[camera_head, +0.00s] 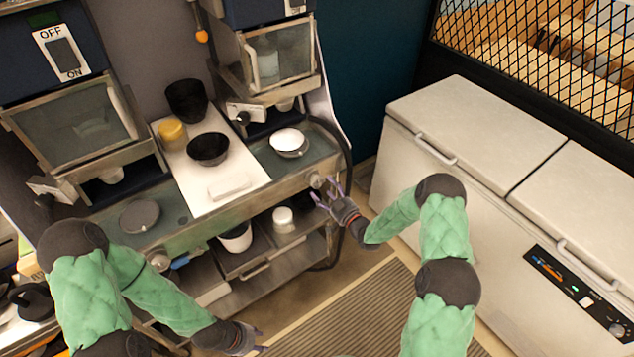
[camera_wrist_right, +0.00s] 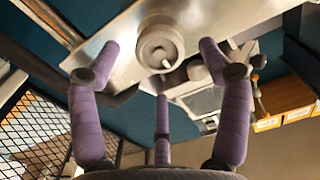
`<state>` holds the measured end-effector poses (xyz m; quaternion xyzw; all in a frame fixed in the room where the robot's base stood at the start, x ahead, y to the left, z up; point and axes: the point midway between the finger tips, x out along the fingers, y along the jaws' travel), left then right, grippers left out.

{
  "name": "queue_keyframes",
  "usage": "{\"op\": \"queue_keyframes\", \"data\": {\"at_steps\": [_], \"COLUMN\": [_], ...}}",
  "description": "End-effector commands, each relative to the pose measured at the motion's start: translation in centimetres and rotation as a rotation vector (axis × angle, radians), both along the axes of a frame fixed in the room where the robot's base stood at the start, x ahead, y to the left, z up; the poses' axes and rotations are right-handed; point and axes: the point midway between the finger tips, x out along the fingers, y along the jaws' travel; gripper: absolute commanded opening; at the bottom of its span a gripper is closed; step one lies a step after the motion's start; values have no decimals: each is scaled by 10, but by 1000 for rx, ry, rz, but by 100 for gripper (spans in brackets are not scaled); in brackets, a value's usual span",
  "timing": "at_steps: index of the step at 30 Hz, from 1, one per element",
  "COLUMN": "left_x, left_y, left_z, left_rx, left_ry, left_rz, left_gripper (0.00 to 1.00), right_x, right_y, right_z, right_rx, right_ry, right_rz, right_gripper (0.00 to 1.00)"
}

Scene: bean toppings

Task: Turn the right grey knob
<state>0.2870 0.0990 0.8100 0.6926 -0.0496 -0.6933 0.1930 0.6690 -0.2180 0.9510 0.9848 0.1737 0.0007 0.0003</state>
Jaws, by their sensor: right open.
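The right grey knob (camera_head: 315,181) sits on the front edge of the counter, at its right end. It fills the upper middle of the right wrist view (camera_wrist_right: 160,45). My right gripper (camera_head: 328,194) is open just in front of this knob. In the right wrist view its purple fingers (camera_wrist_right: 162,80) spread on either side and below the knob, apart from it. A second grey knob (camera_head: 159,260) sits at the left end of the counter front. My left gripper (camera_head: 250,340) is low at the bottom of the head view, away from the knobs; its fingers are partly cut off.
The counter carries a white board (camera_head: 215,170) with black bowls (camera_head: 208,148) and a yellow cup (camera_head: 172,132). A white bowl (camera_head: 289,141) sits on the right plate. Shelves hang below. A white chest freezer (camera_head: 480,130) stands at right.

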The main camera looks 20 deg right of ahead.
Motion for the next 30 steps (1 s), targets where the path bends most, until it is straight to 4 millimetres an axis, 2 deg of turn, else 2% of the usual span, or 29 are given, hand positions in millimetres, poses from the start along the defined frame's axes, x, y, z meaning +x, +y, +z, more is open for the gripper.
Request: {"op": "queue_keyframes", "data": {"at_steps": [3, 9, 22, 28, 30], "left_x": [0, 0, 0, 0, 0], "left_y": [0, 0, 0, 0, 0], "left_z": [0, -1, -1, -1, -1], "left_rx": [0, 0, 0, 0, 0], "left_ry": [0, 0, 0, 0, 0], "left_rz": [0, 0, 0, 0, 0], "left_gripper": [40, 40, 40, 40, 40], "right_x": [19, 41, 49, 49, 49], "right_y": [8, 15, 17, 18, 18], "right_z": [0, -1, 0, 0, 0], "right_rx": [-2, 0, 1, 1, 0], "right_ry": [-1, 0, 1, 1, 2], "right_rz": [1, 1, -1, -1, -1], "right_gripper": [78, 78, 78, 21, 20]}}
